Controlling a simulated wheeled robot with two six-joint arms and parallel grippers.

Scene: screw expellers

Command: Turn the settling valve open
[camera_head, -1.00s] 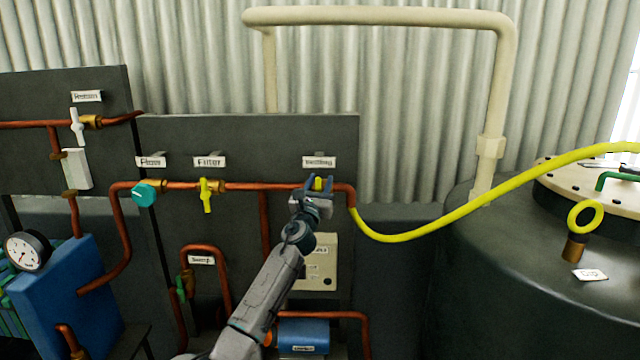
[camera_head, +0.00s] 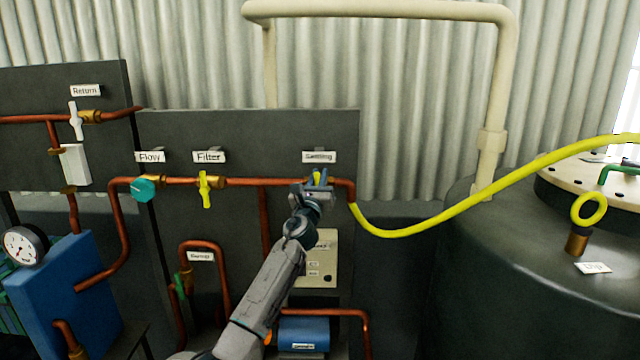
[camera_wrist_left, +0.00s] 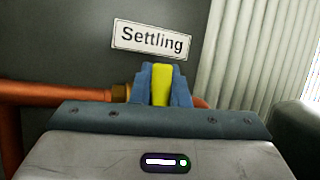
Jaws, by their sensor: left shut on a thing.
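The settling valve's yellow handle (camera_wrist_left: 162,86) is between the two blue fingers of my left gripper (camera_wrist_left: 164,84) in the left wrist view. The fingers are shut on it. In the head view my left gripper (camera_head: 317,178) is at the valve, on the copper pipe just below the "Settling" label (camera_head: 319,157). That label also shows above the gripper in the left wrist view (camera_wrist_left: 151,39). The valve body is mostly hidden behind the gripper; a bit of brass fitting (camera_wrist_left: 121,92) shows to its left. My right gripper is not in view.
The filter valve (camera_head: 205,188) with a yellow handle and the teal flow valve (camera_head: 143,189) are on the same pipe to the left. A yellow hose (camera_head: 430,224) runs right from the pipe's end towards a dark tank (camera_head: 500,270). A beige box (camera_head: 322,262) is below the gripper.

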